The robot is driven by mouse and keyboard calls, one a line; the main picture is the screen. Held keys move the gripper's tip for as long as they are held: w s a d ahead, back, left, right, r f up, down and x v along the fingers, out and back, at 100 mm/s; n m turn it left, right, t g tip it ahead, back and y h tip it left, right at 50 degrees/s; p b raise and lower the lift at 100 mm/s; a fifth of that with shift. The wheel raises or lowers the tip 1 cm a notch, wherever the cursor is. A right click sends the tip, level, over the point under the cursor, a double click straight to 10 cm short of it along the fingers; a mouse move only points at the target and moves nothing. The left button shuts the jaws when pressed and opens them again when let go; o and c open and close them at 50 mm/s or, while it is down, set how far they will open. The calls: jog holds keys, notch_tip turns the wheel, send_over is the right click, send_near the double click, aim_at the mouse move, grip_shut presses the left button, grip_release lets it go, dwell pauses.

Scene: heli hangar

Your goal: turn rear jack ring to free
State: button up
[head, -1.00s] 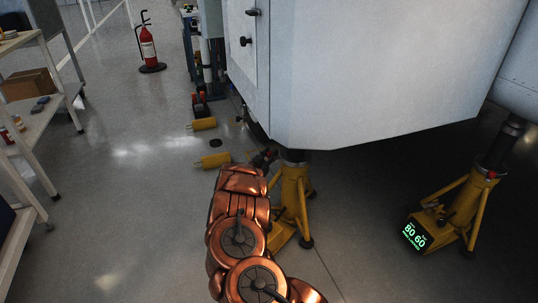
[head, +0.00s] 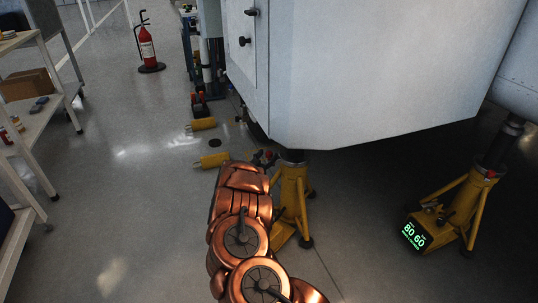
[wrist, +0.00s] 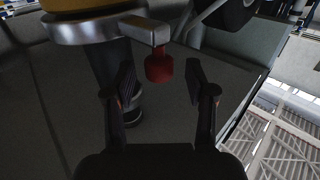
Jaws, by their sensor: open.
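A yellow tripod jack (head: 292,195) stands under the grey fuselage, just right of my arm. In the wrist view its silver ring (wrist: 88,28) circles the dark column below a yellow body, and a short bar sticks out from it. A red knob (wrist: 158,67) hangs at the bar's end. My gripper (wrist: 159,85) is open, one finger on each side of the knob and a little short of it, apparently not touching. In the head view my gripper (head: 264,158) is small and partly hidden behind my copper arm.
A second yellow jack (head: 455,215) with a lit "80 60" display stands at the right. Two yellow cylinders (head: 214,160) lie on the floor left of the near jack. A fire extinguisher (head: 147,45) stands farther back. A shelf cart (head: 38,115) is at the left, with clear floor between.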

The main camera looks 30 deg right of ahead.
jog(key=v, duration=0.9)
jog(key=shift+s+a, duration=0.2)
jog(key=shift+a, duration=0.15)
jog(key=shift+r, duration=0.1)
